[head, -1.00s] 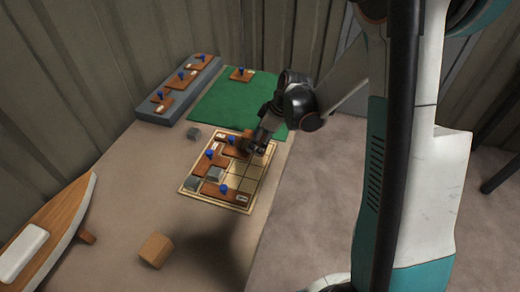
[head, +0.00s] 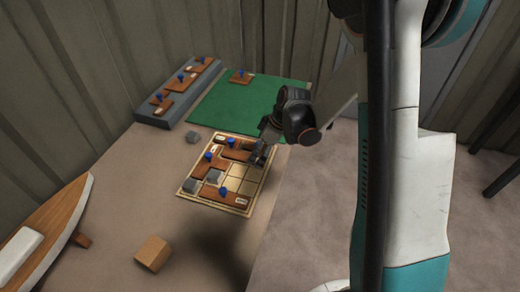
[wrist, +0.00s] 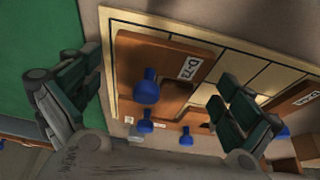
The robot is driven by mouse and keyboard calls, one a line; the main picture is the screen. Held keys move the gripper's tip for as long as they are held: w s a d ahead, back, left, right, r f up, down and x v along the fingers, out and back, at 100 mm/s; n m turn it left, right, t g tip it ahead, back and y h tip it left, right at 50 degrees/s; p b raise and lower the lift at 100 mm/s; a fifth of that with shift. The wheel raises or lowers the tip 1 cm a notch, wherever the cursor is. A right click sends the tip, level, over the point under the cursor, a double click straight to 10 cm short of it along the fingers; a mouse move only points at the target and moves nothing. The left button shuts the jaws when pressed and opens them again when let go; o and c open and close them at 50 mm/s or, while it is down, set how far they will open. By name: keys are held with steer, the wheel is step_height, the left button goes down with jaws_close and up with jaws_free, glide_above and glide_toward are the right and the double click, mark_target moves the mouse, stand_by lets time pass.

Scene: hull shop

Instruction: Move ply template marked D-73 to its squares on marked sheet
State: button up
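The marked sheet (head: 183,190) lies on the bench, a pale board ruled in squares. Brown ply templates with blue knobs lie on it: one at the left (head: 204,167), one along the near edge (head: 236,199), and one at the far side (head: 236,154) beside my gripper (head: 262,152). In the wrist view, a template (wrist: 185,62) with a label that begins D-7 lies below my gripper (wrist: 160,100); its last digit is hard to read. Its knob (wrist: 147,90) stands between the spread fingers, clear of both. My gripper is open and empty.
A grey rack (head: 152,117) holds more templates. A green mat (head: 250,105) bears one template (head: 241,77). A wooden block (head: 153,253) and a boat model (head: 45,225) stand nearer.

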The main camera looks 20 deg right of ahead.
steer(key=shift+r, duration=0.1)
steer(key=p+v, duration=0.4)
steer(key=v, duration=0.8)
steer(key=shift+a+r, duration=0.1)
steer(key=shift+r, duration=0.05)
stand_by(1.3)
